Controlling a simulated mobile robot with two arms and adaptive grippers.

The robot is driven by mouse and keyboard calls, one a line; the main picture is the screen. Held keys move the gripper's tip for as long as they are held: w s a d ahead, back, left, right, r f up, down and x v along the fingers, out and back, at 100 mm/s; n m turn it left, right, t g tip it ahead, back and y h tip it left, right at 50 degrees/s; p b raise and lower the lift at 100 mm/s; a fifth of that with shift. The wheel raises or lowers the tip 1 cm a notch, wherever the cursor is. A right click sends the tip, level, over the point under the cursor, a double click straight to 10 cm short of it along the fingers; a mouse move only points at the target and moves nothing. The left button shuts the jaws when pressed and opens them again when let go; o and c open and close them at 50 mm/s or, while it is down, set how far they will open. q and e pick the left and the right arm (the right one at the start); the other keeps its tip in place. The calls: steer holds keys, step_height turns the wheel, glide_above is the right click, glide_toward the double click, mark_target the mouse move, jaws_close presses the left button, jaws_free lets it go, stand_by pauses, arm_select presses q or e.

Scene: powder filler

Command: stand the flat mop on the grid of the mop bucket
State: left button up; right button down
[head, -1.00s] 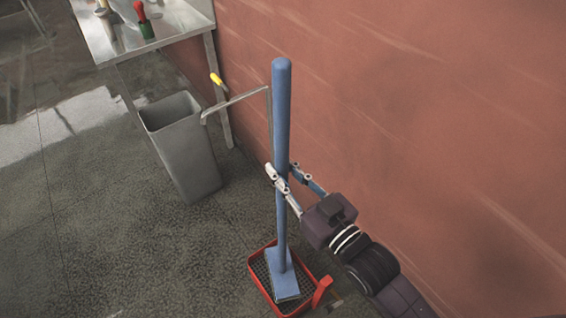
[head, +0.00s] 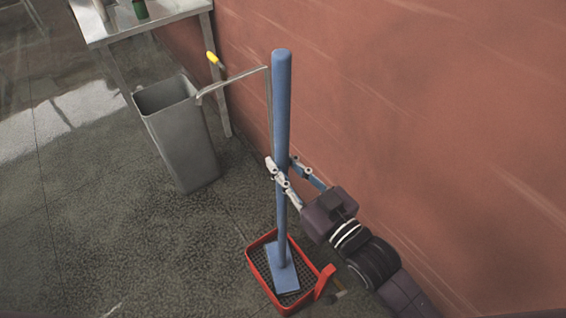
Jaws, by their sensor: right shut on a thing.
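The flat mop (head: 283,110) has a thick blue handle and a flat blue head (head: 282,268). It stands nearly upright in the head view. Its head is over the dark grid of the red mop bucket (head: 252,262) and appears to rest on it, though exact contact cannot be told. My right gripper (head: 280,171) is shut on the mop handle around its middle, its arm coming from the lower right. My left gripper is not in view.
A grey bin (head: 182,140) stands left of the mop. A pipe with a yellow lever (head: 213,58) sticks out near the red wall (head: 420,110). A metal table (head: 160,18) is at the top left. The floor left of the bucket is clear.

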steer(key=shift+r, duration=0.15)
steer(key=shift+f+b, duration=0.3)
steer(key=shift+f, duration=0.2)
steer(key=c, duration=1.7)
jaws_free()
steer(key=shift+f, duration=0.3)
steer(key=shift+s, duration=0.1)
steer(key=v, duration=1.2)
steer(key=shift+r, duration=0.2)
steer(key=shift+r, duration=0.1)
